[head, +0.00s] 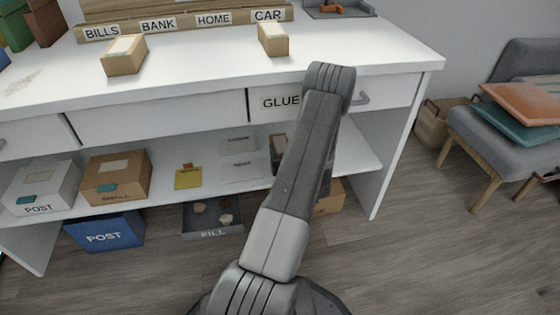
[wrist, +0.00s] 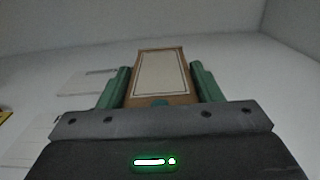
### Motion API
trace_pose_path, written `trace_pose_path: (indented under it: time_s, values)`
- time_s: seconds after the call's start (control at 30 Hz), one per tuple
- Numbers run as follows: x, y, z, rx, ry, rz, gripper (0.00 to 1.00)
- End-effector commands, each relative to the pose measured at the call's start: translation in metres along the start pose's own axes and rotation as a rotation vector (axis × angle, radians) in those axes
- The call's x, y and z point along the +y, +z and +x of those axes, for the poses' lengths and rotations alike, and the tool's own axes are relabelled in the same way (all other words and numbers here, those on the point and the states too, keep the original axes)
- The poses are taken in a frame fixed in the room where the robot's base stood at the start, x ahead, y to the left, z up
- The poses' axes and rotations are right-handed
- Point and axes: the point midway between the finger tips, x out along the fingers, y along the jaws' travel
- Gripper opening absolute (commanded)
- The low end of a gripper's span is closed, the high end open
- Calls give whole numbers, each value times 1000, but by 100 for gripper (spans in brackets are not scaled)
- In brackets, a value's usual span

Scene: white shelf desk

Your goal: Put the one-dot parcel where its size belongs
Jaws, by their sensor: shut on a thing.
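My gripper (wrist: 160,82) is shut on a brown parcel (wrist: 129,92) with a blank cream label; its green fingers press both sides. No dot can be made out on it. In the head view my arm hides most of the gripper; a small brown and dark shape (head: 278,148) beside the arm, at the lower shelf, seems to be the held parcel. On the shelf, a white box marked POST (head: 40,188) and a brown box marked SMALL (head: 115,177) stand at the left. Two other parcels, one left (head: 122,62) and one right (head: 273,42), lie on the desk top.
A blue POST bin (head: 104,234) and a grey FILL tray (head: 212,232) are on the floor. A brown box (head: 331,196) is partly hidden behind my arm. A yellow note (head: 188,178) and pale cards (head: 241,170) lie on the shelf. A chair (head: 500,130) stands right.

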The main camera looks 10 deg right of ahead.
Motion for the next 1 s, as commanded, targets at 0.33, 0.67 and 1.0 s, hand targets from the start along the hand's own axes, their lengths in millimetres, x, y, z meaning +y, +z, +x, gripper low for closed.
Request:
trace_pose_path:
  time_s: [0.33, 0.67, 1.0]
  values:
    - [0, -38, 0, -2, 0, -1, 26]
    - [0, -39, 0, -1, 0, -1, 65]
    - [0, -38, 0, -1, 0, -1, 81]
